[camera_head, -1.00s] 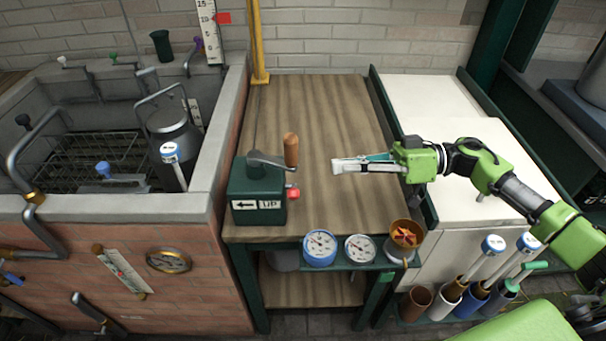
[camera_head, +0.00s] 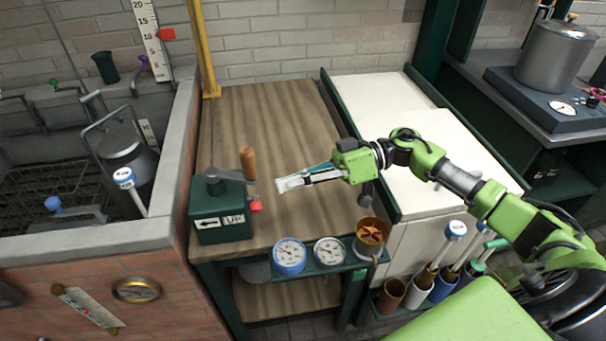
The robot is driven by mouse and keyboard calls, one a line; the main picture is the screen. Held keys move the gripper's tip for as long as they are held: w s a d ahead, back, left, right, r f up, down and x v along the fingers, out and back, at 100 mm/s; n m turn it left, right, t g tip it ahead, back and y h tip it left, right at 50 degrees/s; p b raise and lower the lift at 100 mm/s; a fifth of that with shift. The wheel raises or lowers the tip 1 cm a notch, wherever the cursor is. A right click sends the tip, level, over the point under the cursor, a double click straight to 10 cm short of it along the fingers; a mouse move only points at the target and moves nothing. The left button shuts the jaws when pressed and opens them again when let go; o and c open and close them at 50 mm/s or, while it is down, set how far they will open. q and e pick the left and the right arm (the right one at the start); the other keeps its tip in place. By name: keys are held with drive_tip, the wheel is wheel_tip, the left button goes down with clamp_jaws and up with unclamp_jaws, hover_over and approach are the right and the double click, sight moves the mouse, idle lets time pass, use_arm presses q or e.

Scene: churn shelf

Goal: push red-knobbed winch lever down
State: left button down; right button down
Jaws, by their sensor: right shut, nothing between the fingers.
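The green winch box (camera_head: 220,222) stands at the front left of the wooden table, with an "UP" arrow label on its front. A crank with a wooden handle (camera_head: 248,163) is on its top. The lever's red knob (camera_head: 256,206) sticks out at the box's right side. My right gripper (camera_head: 281,186) is shut and empty, pointing left over the table. Its tips are a short way right of the red knob and appear apart from it. My left gripper is not in view.
A stone-rimmed tank (camera_head: 150,232) with a grey canister (camera_head: 128,155) is left of the table. Two dials (camera_head: 290,254) and a copper cup (camera_head: 371,236) are along the table's front edge. A yellow post (camera_head: 202,50) rises behind. The wooden tabletop (camera_head: 265,120) behind the winch is clear.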

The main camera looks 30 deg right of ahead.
sight(253, 203)
drive_tip(key=shift+p+x, duration=0.3)
drive_tip(key=shift+x, duration=1.95)
